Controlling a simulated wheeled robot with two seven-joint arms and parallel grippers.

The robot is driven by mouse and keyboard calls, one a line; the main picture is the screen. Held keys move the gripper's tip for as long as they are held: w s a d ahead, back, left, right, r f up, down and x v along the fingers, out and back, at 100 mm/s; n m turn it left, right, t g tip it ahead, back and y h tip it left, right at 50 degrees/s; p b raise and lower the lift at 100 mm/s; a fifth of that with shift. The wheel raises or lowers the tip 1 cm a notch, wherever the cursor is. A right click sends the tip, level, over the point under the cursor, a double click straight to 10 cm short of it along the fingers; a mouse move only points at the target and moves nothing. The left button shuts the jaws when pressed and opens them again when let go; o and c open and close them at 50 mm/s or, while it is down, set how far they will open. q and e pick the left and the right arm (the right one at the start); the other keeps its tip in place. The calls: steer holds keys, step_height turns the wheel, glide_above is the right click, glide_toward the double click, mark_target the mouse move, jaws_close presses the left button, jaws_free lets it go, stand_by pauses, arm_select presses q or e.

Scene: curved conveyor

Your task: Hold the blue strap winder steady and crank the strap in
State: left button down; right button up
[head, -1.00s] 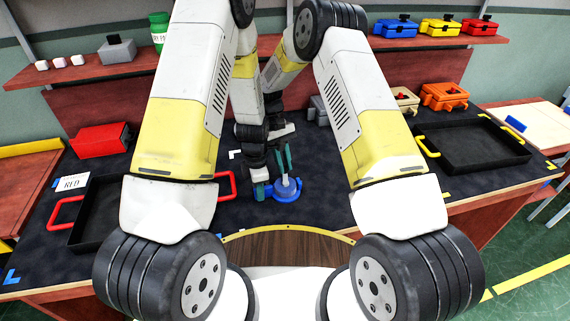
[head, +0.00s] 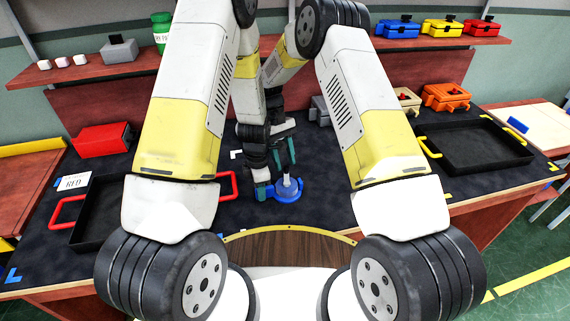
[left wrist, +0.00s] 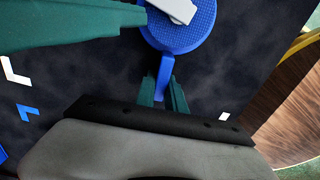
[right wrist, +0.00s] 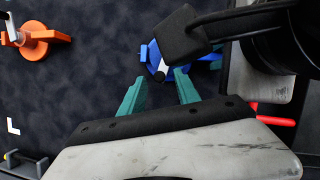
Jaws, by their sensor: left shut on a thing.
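The blue strap winder (head: 287,195) stands on the dark mat in the middle of the bench; its blue body also shows in the left wrist view (left wrist: 190,35). Its pale crank (head: 287,179) is on top and shows at the top of the left wrist view (left wrist: 172,8). My left gripper (head: 263,191) is shut on the winder's blue side tab (left wrist: 165,75). My right gripper (head: 285,152) is open and empty, above and apart from the crank. In the right wrist view its teal fingers (right wrist: 160,90) are spread, and my left gripper partly hides the winder (right wrist: 155,62).
An orange device (right wrist: 35,42) with a pale crank lies on the mat. A black tray with red handles (head: 88,215) is at left, one with yellow handles (head: 480,172) at right. A red box (head: 101,139) and an orange box (head: 446,97) stand farther back.

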steer(key=v, duration=1)
steer(key=shift+r, duration=0.2)
arm_select(q)
steer(key=c, duration=1.3)
jaws_free()
